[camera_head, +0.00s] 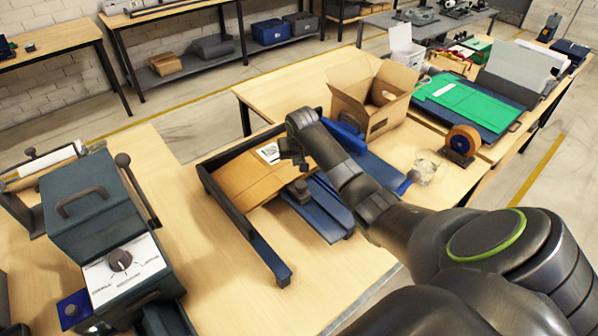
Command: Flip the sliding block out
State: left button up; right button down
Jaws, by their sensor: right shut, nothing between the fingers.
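My right arm reaches in from the lower right, and its gripper (292,160) is shut and empty, above or close to the cardboard in a dark-framed fixture (258,245). The likely sliding block is a small dark block (300,191) on a blue plate (322,212), just below the gripper in the picture. Whether the gripper touches anything is unclear. Flat brown cardboard (245,182) with a white label (269,153) lies inside the fixture. My forearm hides part of the fixture's right side. My left gripper is out of view.
An open cardboard box (372,100) stands right behind my wrist. A tape roll on a holder (461,142) and a clear cup-like item (426,168) sit to the right. A dark machine with a dial (120,260) stands on the left. Bare tabletop (335,275) lies in front of the fixture.

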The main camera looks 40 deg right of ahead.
jog(key=shift+x, duration=1.2)
jog(key=s+p, duration=0.1)
jog(key=s+a+p, duration=0.1)
jog(key=shift+s+a+p, duration=0.1)
jog(key=shift+s+p, duration=0.2)
jog(key=shift+s, duration=0.05)
jog(key=shift+s+a, duration=0.15)
jog(key=shift+s, duration=0.35)
jog(key=shift+f, duration=0.15)
jog(key=shift+w, duration=0.1)
